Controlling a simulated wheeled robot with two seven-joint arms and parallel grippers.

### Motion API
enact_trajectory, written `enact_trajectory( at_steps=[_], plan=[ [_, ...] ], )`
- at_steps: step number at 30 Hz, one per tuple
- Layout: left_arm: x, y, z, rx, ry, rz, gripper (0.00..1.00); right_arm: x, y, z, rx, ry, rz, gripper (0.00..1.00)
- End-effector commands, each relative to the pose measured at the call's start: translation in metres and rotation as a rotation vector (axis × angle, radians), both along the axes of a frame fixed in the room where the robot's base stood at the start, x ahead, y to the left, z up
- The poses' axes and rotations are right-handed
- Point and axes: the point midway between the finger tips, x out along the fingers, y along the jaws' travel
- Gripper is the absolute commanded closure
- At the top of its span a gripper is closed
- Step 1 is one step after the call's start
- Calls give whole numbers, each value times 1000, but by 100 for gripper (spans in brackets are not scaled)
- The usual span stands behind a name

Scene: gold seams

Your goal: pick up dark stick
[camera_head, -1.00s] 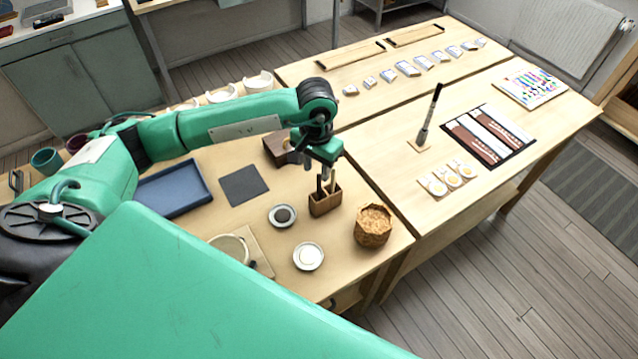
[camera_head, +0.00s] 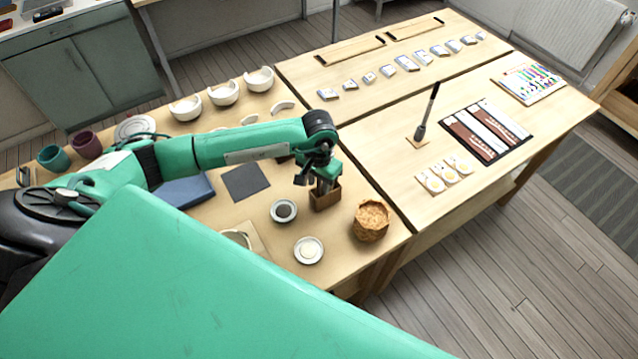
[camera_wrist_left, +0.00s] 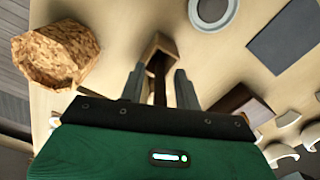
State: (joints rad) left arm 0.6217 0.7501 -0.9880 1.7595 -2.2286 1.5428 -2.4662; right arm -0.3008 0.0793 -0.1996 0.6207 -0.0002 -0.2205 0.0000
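A small wooden holder (camera_head: 326,201) stands on the near table, and its open mouth also shows in the left wrist view (camera_wrist_left: 159,42). A dark stick (camera_wrist_left: 158,84) rises from it and runs between the two fingers of my left gripper (camera_wrist_left: 158,74). The fingers are apart, with a gap on each side of the stick. In the head view my left gripper (camera_head: 325,186) is low, just over the holder, and hides the stick there. My right gripper is in neither view.
A woven basket (camera_head: 371,221) stands right of the holder. A grey-rimmed dish (camera_head: 284,211) and a pale dish (camera_head: 309,250) lie in front. A dark square (camera_head: 245,182) and a blue tray (camera_head: 186,190) lie to the left. White bowls (camera_head: 222,93) stand behind my arm.

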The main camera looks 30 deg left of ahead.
Motion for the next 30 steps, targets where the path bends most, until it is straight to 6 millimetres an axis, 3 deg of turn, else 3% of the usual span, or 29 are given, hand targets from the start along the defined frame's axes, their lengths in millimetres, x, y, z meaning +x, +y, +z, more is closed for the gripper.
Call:
enact_trajectory(
  at_steps=[1, 5, 20, 26, 30],
  plan=[
    [0, 0, 0, 0, 0, 0, 77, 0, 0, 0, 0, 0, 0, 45],
    [0, 0, 0, 0, 0, 0, 100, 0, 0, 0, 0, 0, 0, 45],
    [1, 0, 10, 0, -2, 0, 100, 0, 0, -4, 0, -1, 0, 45],
    [2, 1, 38, 0, -5, -1, 100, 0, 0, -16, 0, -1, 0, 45],
    [2, 0, 71, 0, -7, -1, 100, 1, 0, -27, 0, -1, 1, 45]
  ],
)
